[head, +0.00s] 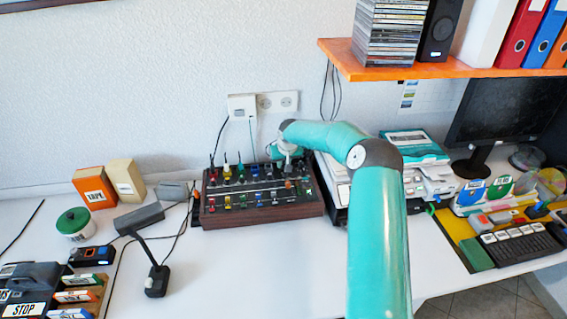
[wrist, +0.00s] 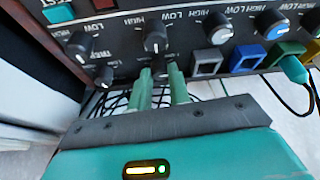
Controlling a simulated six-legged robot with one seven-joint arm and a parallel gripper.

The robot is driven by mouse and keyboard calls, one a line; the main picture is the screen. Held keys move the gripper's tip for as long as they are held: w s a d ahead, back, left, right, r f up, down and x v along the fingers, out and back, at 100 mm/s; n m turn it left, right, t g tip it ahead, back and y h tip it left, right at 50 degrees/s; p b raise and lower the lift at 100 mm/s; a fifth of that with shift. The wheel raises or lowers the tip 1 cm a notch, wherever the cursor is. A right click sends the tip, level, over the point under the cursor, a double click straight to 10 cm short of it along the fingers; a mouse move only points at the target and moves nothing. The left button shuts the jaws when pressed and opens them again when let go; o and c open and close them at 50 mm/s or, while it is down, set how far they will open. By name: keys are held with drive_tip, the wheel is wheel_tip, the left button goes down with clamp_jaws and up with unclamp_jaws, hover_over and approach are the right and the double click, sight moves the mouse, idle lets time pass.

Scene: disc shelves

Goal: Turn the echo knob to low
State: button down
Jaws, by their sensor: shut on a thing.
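The control box (head: 262,212), with a brown wooden front and rows of coloured knobs, stands against the wall in the head view. My gripper (head: 288,160) is over its back right part there, and its fingers are too small to make out. In the wrist view my gripper (wrist: 160,84) has its two green fingers on either side of a small black knob (wrist: 159,67) at the panel's edge, shut on it. The fingers hide part of this knob and its label, so I cannot read its name or setting. A larger black knob (wrist: 155,38) with HIGH and LOW marks sits just beyond it.
Other black knobs (wrist: 79,43), a grey knob (wrist: 218,30) and a blue knob (wrist: 270,24) sit close around. Coloured sockets (wrist: 207,62) and a green plug (wrist: 293,68) with a black cable lie to the right. A white machine (head: 338,183) stands right of the box.

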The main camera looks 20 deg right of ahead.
drive_tip(key=shift+n, duration=0.3)
drive_tip(key=c, duration=1.3)
unclamp_jaws()
drive_tip(key=shift+r, duration=0.1)
drive_tip(key=v, duration=1.3)
drive_tip(key=shift+s+d+r, duration=0.1)
drive_tip(key=shift+d+r, duration=0.05)
drive_tip(key=shift+r, duration=0.15)
